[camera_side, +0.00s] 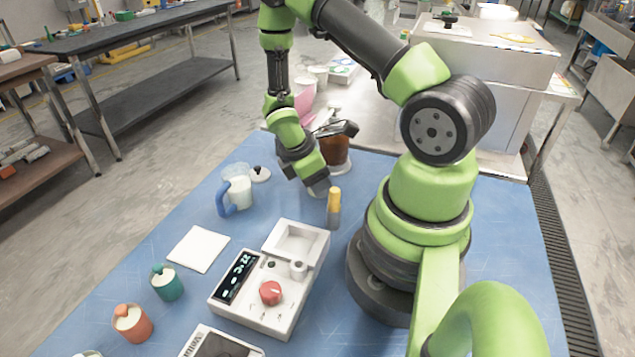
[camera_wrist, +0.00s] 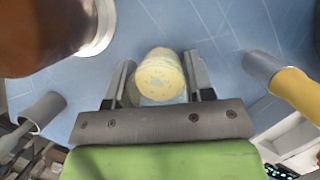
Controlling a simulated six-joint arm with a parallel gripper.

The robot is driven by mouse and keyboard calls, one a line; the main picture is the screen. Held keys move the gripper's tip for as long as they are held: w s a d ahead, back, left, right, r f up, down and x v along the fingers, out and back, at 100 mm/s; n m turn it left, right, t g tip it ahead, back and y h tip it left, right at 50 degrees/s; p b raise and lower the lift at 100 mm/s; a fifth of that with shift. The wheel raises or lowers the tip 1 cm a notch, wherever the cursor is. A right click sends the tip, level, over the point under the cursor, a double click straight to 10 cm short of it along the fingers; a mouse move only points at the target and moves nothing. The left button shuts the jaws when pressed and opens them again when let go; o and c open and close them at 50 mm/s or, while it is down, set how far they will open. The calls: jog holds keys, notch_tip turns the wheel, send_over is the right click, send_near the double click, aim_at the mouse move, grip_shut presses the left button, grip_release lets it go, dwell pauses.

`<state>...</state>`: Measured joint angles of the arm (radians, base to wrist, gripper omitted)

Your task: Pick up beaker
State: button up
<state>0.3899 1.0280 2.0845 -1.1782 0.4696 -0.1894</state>
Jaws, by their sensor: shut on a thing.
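The beaker (camera_wrist: 160,72) appears in the wrist view as a small round vessel with pale yellow, speckled contents. It sits between the two fingers of my gripper (camera_wrist: 160,82), which are shut on its sides. In the side view my gripper (camera_side: 318,186) points down at the blue table, between the brown-filled container and the yellow-handled tool. Only a pale bit of the beaker shows there, below the fingers. I cannot tell whether its base touches the table.
A brown-filled container (camera_side: 333,150) stands close behind my gripper. A yellow-handled tool (camera_side: 334,205) stands close in front, to the right. A blue-handled jug (camera_side: 238,190) and black-knobbed lid (camera_side: 260,173) are left. A white scale-like device (camera_side: 268,285) lies in front.

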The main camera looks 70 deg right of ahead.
aim_at(307, 192)
jog(key=shift+r, duration=0.2)
jog(key=shift+r, duration=0.45)
jog(key=shift+w+a, duration=1.25)
jog(key=shift+w, duration=0.15)
jog(key=shift+w+a+r, duration=0.1)
jog(key=shift+w+r, duration=0.05)
jog(key=shift+r, duration=0.1)
notch_tip(307, 192, up, 13)
jog(key=shift+r, duration=0.1)
dwell(0.9)
